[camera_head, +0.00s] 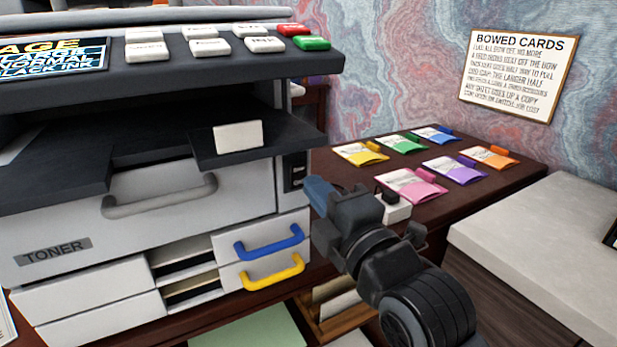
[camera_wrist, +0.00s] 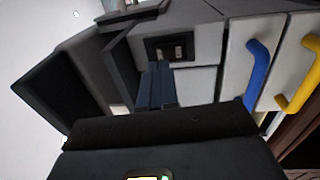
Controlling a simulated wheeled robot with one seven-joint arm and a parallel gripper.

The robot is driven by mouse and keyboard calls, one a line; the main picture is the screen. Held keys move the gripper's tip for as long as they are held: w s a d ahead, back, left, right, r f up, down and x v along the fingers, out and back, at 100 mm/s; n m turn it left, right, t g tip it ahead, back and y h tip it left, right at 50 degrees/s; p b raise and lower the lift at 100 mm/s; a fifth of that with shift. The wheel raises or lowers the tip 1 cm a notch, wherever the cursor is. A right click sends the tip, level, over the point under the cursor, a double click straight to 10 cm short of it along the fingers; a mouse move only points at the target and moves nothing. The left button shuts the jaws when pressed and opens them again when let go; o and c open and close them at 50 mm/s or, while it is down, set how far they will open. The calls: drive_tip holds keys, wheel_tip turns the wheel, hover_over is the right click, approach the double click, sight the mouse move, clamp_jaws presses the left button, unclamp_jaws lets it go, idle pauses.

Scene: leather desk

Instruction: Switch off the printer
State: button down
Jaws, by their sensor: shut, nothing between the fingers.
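The printer (camera_head: 250,190) fills the left of the head view, a white body with a dark top and a toner drawer. On its right side, near the front corner, is a dark recessed panel (camera_head: 294,170). In the wrist view this panel (camera_wrist: 158,56) holds a small rocker switch (camera_wrist: 179,52); I cannot tell which way it is set. My gripper (camera_head: 317,190) is shut and empty, its blue-grey fingers just right of and slightly below the panel. In the wrist view the shut fingertips (camera_wrist: 157,70) lie just below the panel. I cannot tell whether they touch the printer.
Several coloured card packs (camera_head: 412,185) lie on the dark wooden table (camera_head: 480,208) behind. A dark output tray (camera_head: 258,140) juts out above the panel. A pale-topped cabinet (camera_head: 545,235) stands right.

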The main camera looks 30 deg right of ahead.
sight(299, 169)
drive_tip(key=shift+w+r, duration=0.15)
drive_tip(key=shift+w, duration=1.45)
drive_tip(key=shift+r, duration=0.1)
drive_tip(key=shift+w+r+p, duration=0.2)
drive_tip(key=shift+r+p, duration=0.15)
drive_tip(key=shift+p, duration=0.8)
drive_tip(key=shift+f+b, duration=0.35)
drive_tip(key=shift+b, duration=0.05)
drive_tip(key=shift+s, duration=0.15)
